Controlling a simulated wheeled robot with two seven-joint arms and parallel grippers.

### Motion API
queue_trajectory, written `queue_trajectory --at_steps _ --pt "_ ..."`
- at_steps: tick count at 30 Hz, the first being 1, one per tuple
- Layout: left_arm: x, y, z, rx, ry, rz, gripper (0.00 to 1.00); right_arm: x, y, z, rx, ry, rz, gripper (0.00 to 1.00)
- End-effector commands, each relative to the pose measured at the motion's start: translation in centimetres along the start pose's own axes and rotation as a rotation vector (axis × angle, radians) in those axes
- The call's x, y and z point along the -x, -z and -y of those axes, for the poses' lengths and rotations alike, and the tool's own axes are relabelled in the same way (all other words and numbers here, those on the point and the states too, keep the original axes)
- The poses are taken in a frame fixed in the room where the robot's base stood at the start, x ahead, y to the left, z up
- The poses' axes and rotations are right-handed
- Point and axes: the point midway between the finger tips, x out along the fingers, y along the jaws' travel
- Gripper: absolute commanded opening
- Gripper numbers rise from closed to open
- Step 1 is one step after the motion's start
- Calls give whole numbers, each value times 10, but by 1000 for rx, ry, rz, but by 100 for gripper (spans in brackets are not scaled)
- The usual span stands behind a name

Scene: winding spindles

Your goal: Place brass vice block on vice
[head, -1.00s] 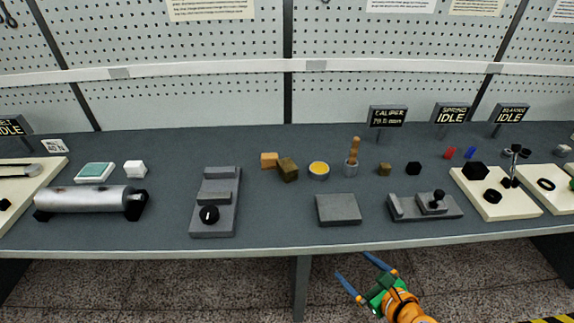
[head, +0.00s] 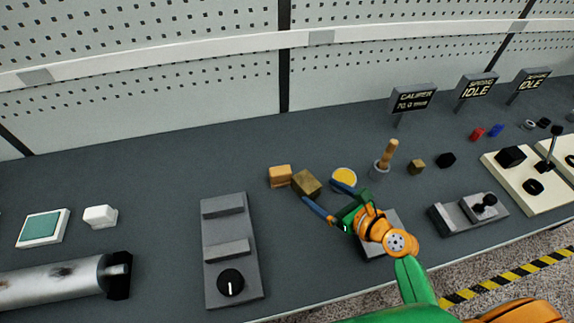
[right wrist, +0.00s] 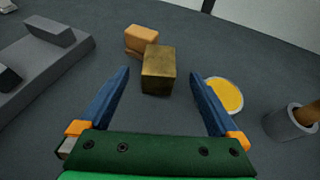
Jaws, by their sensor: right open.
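The brass block (head: 306,184) is a dark golden cube on the bench, right of the vice. The grey vice (head: 229,285) has two raised jaws and a black knob at its near end; the gap between the jaws looks empty. My right gripper (head: 318,190) is open, its blue fingers pointing at the brass block from the near side. In the right wrist view the brass block (right wrist: 158,72) stands ahead, centred between the spread fingers, and nothing is held. Part of the vice (right wrist: 45,65) shows at the left there. My left gripper is out of view.
An orange-brown block (head: 280,176) stands close behind and left of the brass block. A yellow-filled dish (head: 344,177) is just right of the fingers, and a cup with a wooden-handled tool (head: 381,168) is beyond it. Bench between vice and brass block is clear.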

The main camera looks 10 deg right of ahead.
Motion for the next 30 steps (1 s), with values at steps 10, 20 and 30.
queue_trajectory --at_steps 10,20,30 --pt "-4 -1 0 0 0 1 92 -56 0 -1 -1 -1 1 98" --pt "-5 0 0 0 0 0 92 -71 -1 -1 0 0 -1 98" --pt "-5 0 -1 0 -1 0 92 -70 -1 -1 0 1 -1 6"
